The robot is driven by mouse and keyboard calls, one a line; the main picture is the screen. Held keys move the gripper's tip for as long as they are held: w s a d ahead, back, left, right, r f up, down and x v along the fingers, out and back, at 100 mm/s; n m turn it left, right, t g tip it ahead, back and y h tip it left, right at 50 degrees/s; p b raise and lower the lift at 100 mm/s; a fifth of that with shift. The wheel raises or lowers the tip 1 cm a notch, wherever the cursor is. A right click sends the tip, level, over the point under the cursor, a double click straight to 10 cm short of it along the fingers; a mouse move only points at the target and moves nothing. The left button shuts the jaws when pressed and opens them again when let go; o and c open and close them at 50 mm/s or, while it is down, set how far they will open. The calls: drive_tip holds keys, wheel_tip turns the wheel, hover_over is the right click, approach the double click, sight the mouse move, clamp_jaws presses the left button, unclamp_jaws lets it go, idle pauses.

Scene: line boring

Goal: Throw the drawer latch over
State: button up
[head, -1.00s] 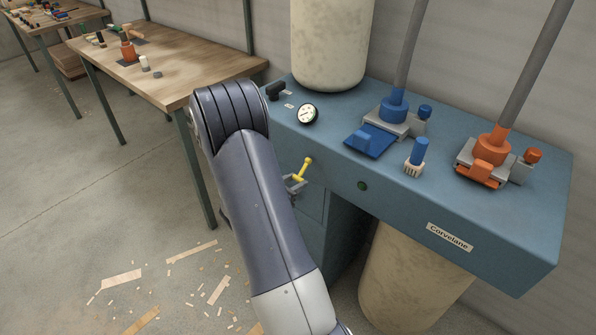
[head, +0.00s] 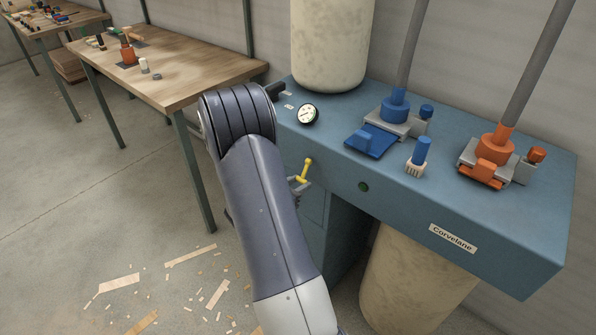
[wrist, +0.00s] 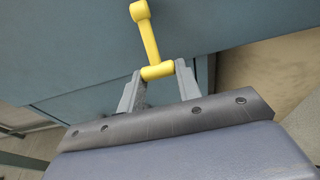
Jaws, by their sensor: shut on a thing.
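The yellow drawer latch (head: 305,171) is on the blue bench's front, partly behind my arm. In the wrist view the latch (wrist: 149,38) is a yellow lever with a round knob at the top and a short crossbar at its lower end. My gripper (wrist: 158,73) has its two grey fingers at either side of that crossbar and is shut on it. The lever stands up from the fingers, slightly tilted. In the head view my arm hides most of the gripper, with a little grey showing below the latch.
The blue bench (head: 405,205) carries a dial gauge (head: 307,114), a blue clamp fixture (head: 375,137) and an orange one (head: 487,168). A wooden table (head: 178,78) stands left behind my arm. Wood scraps (head: 190,255) lie on the floor.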

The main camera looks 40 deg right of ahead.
drive_tip(key=shift+d+f+b, duration=0.25)
drive_tip(key=shift+d+b, duration=0.25)
drive_tip(key=shift+d, duration=0.1)
drive_tip(key=o, duration=0.9)
drive_tip(key=shift+w, duration=0.1)
drive_tip(key=shift+v, duration=2)
drive_tip(key=shift+p+v, duration=0.4)
drive_tip(key=shift+v, duration=1.65)
drive_tip(key=shift+d, duration=0.1)
drive_tip(key=shift+b+x, duration=0.3)
drive_tip(key=shift+x, duration=3.65)
